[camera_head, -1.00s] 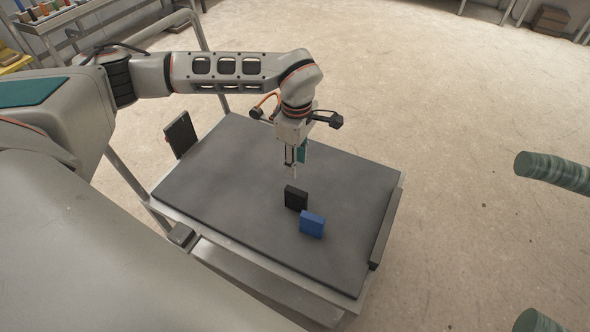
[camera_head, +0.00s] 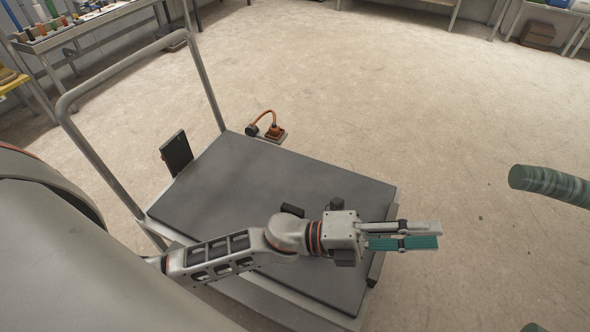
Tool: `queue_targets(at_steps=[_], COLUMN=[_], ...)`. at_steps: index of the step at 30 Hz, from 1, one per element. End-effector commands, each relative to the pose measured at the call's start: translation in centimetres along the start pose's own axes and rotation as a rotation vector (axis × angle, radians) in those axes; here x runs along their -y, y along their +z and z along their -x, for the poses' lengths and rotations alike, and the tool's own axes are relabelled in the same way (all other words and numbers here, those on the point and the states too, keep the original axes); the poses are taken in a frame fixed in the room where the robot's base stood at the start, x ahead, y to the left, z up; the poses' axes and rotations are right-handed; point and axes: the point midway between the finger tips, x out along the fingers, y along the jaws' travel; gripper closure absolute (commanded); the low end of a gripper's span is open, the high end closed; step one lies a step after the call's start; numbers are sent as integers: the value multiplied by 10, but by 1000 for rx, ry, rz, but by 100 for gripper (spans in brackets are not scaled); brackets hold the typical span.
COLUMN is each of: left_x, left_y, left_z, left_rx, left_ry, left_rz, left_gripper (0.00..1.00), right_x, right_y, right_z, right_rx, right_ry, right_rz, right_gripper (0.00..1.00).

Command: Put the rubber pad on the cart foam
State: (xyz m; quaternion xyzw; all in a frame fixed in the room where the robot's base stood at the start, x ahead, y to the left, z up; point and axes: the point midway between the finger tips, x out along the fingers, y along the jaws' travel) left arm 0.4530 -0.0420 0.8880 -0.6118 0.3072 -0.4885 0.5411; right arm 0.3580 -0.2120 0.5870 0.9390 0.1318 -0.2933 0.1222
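The cart foam (camera_head: 235,185) is a dark grey mat covering the flat deck of a cart in the middle of the view. My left gripper (camera_head: 405,236) reaches across the cart's front part and points right, its fingers out past the cart's right edge. A teal ribbed strip, which looks like the rubber pad (camera_head: 420,242), lies along the fingers, and they appear shut on it. It is above and clear of the foam. A black block (camera_head: 292,209) on the foam is partly hidden by my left arm. My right gripper is out of view.
The cart has a tall tube handle (camera_head: 130,68) at the left and a dark panel (camera_head: 176,152) near its left edge. An orange cable with a small box (camera_head: 275,131) is behind the cart. The foam's back half is bare.

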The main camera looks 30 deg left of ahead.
Motion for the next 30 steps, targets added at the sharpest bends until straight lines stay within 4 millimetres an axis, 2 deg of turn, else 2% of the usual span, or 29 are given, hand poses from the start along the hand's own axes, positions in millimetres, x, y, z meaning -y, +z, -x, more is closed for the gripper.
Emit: queue_targets(at_steps=[4, 6, 8, 9, 11, 12, 15, 18, 22, 30], left_x=[-31, -56, -82, -101, -130, -147, -182, -203, -215, -218], left_y=[48, 64, 72, 72, 66, 58, 32, 7, -12, -15], left_z=[50, 86, 123, 150, 191, 218, 276, 314, 338, 342], left_rx=[372, 547, 697, 798, 943, 1033, 1220, 1345, 1426, 1441], left_ry=[-27, -29, -26, -22, -15, -9, 5, 16, 22, 25], left_rz=[369, 542, 691, 789, 930, 1017, 1194, 1311, 1386, 1399], left_gripper=[68, 68, 68, 68, 68, 68, 68, 68, 68, 68], right_x=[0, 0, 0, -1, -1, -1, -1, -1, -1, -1], right_y=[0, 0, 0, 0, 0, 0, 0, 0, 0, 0], right_z=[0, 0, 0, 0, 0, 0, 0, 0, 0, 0], right_rx=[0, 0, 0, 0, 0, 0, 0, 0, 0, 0], right_ry=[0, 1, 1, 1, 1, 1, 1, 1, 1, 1], right_rz=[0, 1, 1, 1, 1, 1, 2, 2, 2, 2], right_gripper=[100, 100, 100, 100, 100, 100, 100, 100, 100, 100])
